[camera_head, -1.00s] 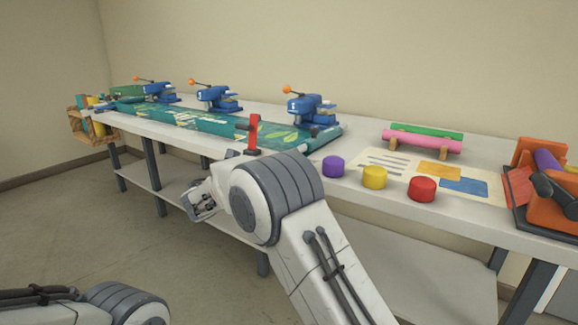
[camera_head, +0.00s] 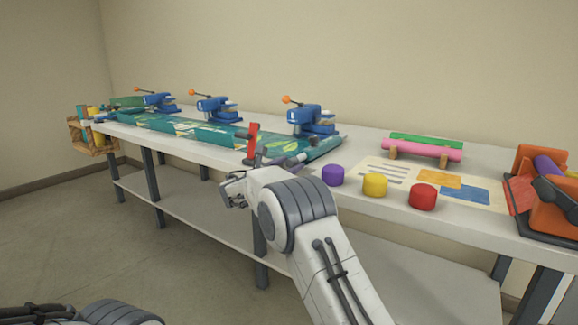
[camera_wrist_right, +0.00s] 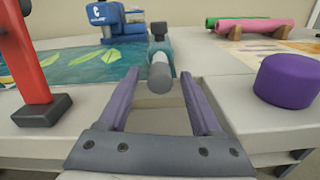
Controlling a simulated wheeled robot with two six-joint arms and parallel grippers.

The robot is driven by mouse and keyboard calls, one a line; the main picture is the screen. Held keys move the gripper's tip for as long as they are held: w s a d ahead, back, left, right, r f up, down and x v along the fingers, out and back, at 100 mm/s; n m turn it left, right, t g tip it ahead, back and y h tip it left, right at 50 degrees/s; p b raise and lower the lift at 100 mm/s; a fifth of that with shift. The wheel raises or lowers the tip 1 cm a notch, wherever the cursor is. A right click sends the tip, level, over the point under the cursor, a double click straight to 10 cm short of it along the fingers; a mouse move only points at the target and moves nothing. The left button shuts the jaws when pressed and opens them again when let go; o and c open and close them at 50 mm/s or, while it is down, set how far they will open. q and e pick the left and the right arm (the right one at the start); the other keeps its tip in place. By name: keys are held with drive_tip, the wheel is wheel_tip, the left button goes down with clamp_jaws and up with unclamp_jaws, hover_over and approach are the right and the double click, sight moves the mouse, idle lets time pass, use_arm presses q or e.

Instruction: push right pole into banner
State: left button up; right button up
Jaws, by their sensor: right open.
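The teal banner (camera_head: 200,134) with leaf patterns lies along the table, its right end near the middle of the head view. In the right wrist view, the right pole (camera_wrist_right: 160,77) is a short grey rod end at the banner's (camera_wrist_right: 88,66) near right edge, pointing towards me. My right gripper (camera_wrist_right: 160,72) is open, its two fingers on either side of the pole's end in the picture. I cannot tell whether they touch it. In the head view, my right arm partly hides this corner. Only part of my left arm shows at the bottom left.
A red upright clamp (camera_head: 253,141) stands just left of the pole. A purple cylinder (camera_head: 332,175) stands to its right, then yellow (camera_head: 375,184) and red (camera_head: 423,196) ones. Blue presses (camera_head: 310,120) line the back. Pink (camera_head: 422,148) and green rolls rest on wooden supports.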

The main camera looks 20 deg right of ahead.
clamp_jaws()
idle(1.4)
